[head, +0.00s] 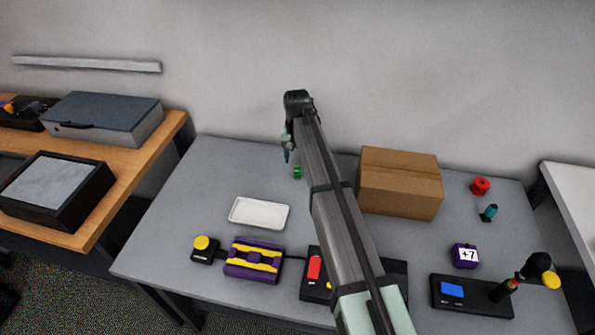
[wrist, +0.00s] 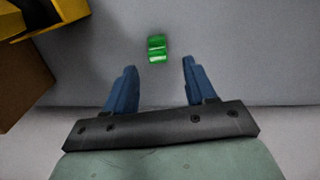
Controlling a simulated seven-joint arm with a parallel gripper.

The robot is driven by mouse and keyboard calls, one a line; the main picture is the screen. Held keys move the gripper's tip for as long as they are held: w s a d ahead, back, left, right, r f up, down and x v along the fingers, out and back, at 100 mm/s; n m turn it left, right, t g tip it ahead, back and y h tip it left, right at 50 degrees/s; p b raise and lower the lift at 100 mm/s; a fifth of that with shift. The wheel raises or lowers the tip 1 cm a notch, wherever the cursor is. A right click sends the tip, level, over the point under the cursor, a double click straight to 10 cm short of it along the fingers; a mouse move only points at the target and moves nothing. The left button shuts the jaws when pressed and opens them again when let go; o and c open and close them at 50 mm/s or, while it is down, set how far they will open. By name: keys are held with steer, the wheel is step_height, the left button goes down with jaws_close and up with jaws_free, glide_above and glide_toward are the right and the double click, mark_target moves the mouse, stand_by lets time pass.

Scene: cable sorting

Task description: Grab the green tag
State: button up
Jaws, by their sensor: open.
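The green tag (head: 297,171) is a small green block lying on the grey table near its back edge. In the wrist view the green tag (wrist: 157,49) lies just beyond the fingertips and between their lines, closer to the left finger. My gripper (head: 287,156) hangs above the back of the table, a little to the left of the tag. In the wrist view my gripper (wrist: 160,64) has its two blue fingers spread apart, with nothing between them. The tag is not touched by either finger.
A cardboard box (head: 400,185) stands right of my arm. A white tray (head: 260,213) lies in front of the tag. A purple and yellow device (head: 253,261) and a black panel (head: 315,290) sit near the front edge. The table left of the tag is clear.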

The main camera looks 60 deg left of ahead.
mark_target(298, 166)
steer(key=shift+d+f, duration=0.15)
steer(key=shift+f, duration=1.35)
steer(key=shift+d+f, duration=0.1)
steer(key=shift+f, duration=1.35)
steer(key=shift+c, duration=0.4)
jaws_close()
steer(key=shift+r, duration=0.15)
